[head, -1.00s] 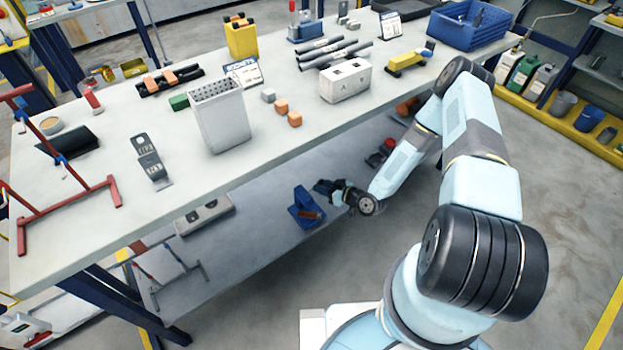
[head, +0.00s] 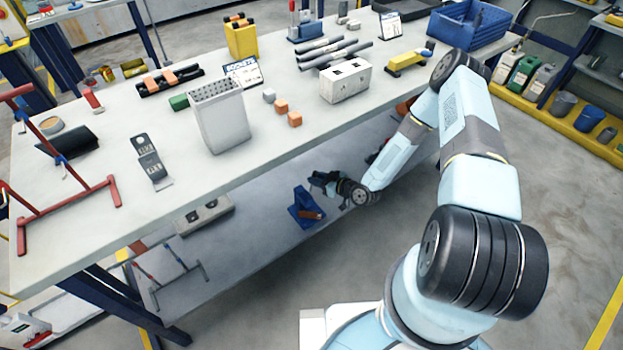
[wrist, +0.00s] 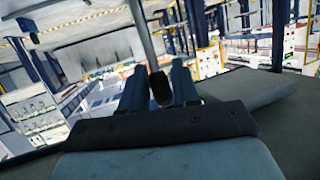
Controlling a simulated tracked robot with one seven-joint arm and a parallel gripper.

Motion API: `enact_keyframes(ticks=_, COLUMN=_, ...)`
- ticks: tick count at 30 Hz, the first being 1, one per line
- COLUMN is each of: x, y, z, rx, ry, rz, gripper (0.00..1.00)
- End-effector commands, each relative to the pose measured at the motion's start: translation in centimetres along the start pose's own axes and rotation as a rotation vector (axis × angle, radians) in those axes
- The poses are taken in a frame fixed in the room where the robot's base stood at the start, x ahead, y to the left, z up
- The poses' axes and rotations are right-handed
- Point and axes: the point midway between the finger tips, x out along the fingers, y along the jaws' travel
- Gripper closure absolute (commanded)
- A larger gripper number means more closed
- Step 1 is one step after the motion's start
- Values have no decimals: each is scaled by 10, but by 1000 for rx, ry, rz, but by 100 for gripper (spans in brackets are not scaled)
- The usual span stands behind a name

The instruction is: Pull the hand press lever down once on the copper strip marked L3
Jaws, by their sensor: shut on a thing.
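My gripper (head: 322,181) is low beside the table, over the lower shelf. It is just above and right of a blue stand (head: 305,207) with a brown-orange piece at its front. This stand may be the hand press, but I cannot tell for sure. In the wrist view, my two blue fingers (wrist: 160,90) are closed around a dark grip-like piece (wrist: 161,89), which may be the lever's end. A grey bar (wrist: 142,35) rises behind it. I can make out no L3 mark, and the lever's pivot and any strip under it are not clear.
The table top (head: 225,165) overhangs the shelf (head: 255,245). It carries a perforated grey bin (head: 220,120), a white box (head: 345,82) and a red frame (head: 70,205). A grey block (head: 205,215) lies left on the shelf. Floor is free at right.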

Motion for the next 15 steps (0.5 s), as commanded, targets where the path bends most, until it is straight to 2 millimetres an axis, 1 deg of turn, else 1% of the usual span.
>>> enact_keyframes(ticks=1, x=4, y=-5, z=-4, rx=1, ry=3, rz=-11, gripper=87)
enact_keyframes(ticks=4, x=8, y=-4, z=-6, rx=1, ry=3, rz=-10, gripper=87)
enact_keyframes(ticks=15, x=10, y=-3, z=-8, rx=0, ry=4, rz=-10, gripper=89)
